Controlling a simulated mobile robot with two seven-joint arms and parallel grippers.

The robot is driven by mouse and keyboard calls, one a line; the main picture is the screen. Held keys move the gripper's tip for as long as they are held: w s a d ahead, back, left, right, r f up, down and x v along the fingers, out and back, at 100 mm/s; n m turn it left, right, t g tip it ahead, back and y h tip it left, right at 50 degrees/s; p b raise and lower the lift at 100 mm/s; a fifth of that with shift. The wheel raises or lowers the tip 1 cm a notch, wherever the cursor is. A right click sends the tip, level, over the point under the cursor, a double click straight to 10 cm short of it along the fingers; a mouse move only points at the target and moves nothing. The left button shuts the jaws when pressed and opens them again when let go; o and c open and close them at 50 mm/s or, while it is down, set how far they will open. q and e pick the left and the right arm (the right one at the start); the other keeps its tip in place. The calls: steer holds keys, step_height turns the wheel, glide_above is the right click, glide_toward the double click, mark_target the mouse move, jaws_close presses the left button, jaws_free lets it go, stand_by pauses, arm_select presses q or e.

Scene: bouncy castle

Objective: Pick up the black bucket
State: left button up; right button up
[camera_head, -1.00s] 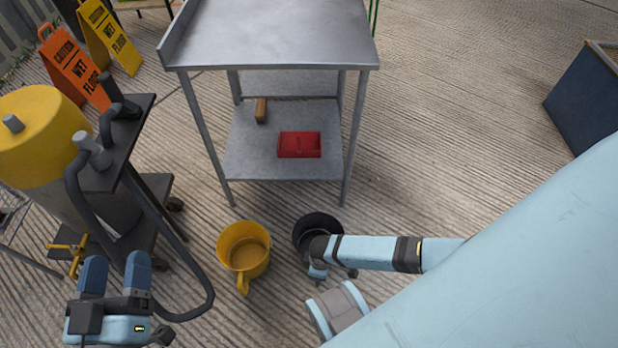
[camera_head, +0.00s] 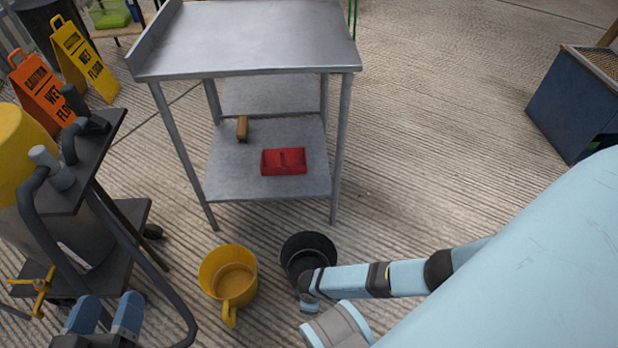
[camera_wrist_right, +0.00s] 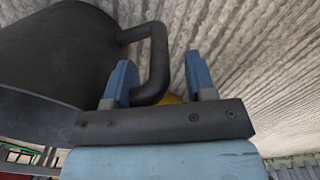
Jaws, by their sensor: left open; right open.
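The black bucket (camera_head: 309,250) stands on the ground in front of the metal table, just right of a yellow bucket. In the head view my right arm reaches it from the right and hides its near side. In the right wrist view the black bucket (camera_wrist_right: 60,50) fills the upper left, and its handle (camera_wrist_right: 158,62) runs down between the fingers of my right gripper (camera_wrist_right: 160,88). These fingers are open, one on each side of the handle. My left gripper (camera_head: 104,316) is open and empty at the lower left, partly cut off by the frame edge.
The yellow bucket (camera_head: 228,276) stands close to the black one. A metal table (camera_head: 250,40) holds a red tray (camera_head: 284,161) and a brush (camera_head: 242,128) on its lower shelf. A cart with a yellow-topped tank (camera_head: 22,150) is at left. Open ground lies right of the table.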

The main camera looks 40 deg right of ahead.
steer(key=shift+f, duration=0.7)
jaws_close()
steer(key=shift+r, duration=0.15)
